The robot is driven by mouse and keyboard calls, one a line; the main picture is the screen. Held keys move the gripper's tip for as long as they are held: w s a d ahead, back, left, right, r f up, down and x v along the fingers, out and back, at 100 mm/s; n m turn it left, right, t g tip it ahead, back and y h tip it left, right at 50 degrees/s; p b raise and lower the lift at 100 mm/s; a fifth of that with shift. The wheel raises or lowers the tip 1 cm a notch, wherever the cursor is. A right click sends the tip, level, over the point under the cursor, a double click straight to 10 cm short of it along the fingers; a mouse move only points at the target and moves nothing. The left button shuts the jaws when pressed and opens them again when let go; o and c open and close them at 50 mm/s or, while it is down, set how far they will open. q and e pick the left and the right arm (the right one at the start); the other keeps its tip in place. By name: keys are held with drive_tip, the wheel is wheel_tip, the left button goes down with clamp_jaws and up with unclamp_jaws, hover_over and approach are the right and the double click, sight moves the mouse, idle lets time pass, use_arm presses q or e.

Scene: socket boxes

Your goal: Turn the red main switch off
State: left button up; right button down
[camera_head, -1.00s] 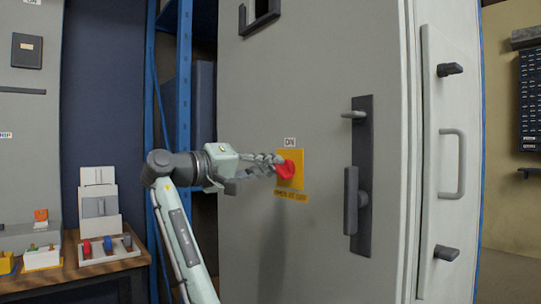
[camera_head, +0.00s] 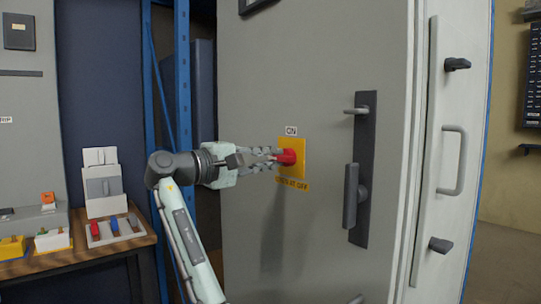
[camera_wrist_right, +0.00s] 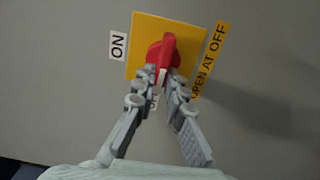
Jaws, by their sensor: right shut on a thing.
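The red main switch (camera_head: 288,157) sits on a yellow plate (camera_head: 299,169) on the grey cabinet door. An ON label (camera_head: 291,131) is above the plate and a yellow label strip (camera_head: 292,184) is below it. My right gripper (camera_head: 275,157) reaches the switch from the left. In the wrist view the red handle (camera_wrist_right: 166,49) has a pale mark at its lower end, between the fingertips (camera_wrist_right: 161,84) of my right gripper, which is shut on it. Another label beside the plate is mostly hidden by the fingers. My left gripper is not in view.
A dark door handle (camera_head: 352,196) on a long backplate is right of the switch. Blue rack posts (camera_head: 183,90) stand behind my arm. At the left, a wooden bench (camera_head: 95,255) carries small switch boxes. The door around the plate is otherwise bare.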

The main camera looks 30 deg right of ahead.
idle(0.3)
drive_tip(key=c, duration=1.6)
unclamp_jaws()
drive_tip(key=a, duration=0.8)
drive_tip(key=s+a, duration=0.1)
drive_tip(key=a, duration=0.3)
